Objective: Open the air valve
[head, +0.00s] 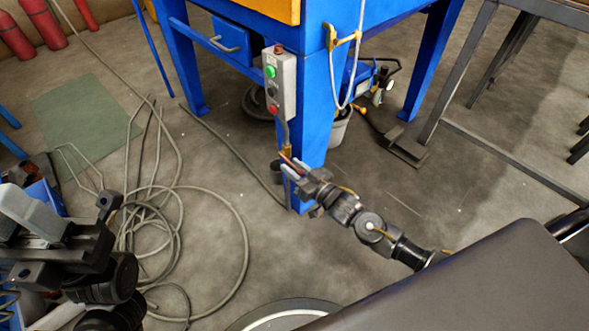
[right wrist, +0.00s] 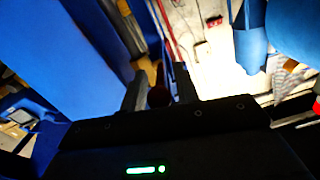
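A small brass fitting (head: 288,150) sits on the blue cabinet's front leg, below the grey control box; it looks like the air valve, with a reddish part just under it. My right gripper (head: 287,168) is right at this reddish part. In the right wrist view its two fingers (right wrist: 159,88) are apart, with a dark reddish piece (right wrist: 158,95) between or just beyond them. I cannot tell whether they touch it. My left gripper (head: 50,235) is at the lower left, far from the fitting; its opening is unclear.
The grey control box (head: 280,85) with green and red buttons hangs on the blue cabinet (head: 317,90). A yellow fitting (head: 345,40) with a hose is higher up. Loose hoses (head: 160,235) lie on the floor at left. A metal table (head: 470,70) stands at right.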

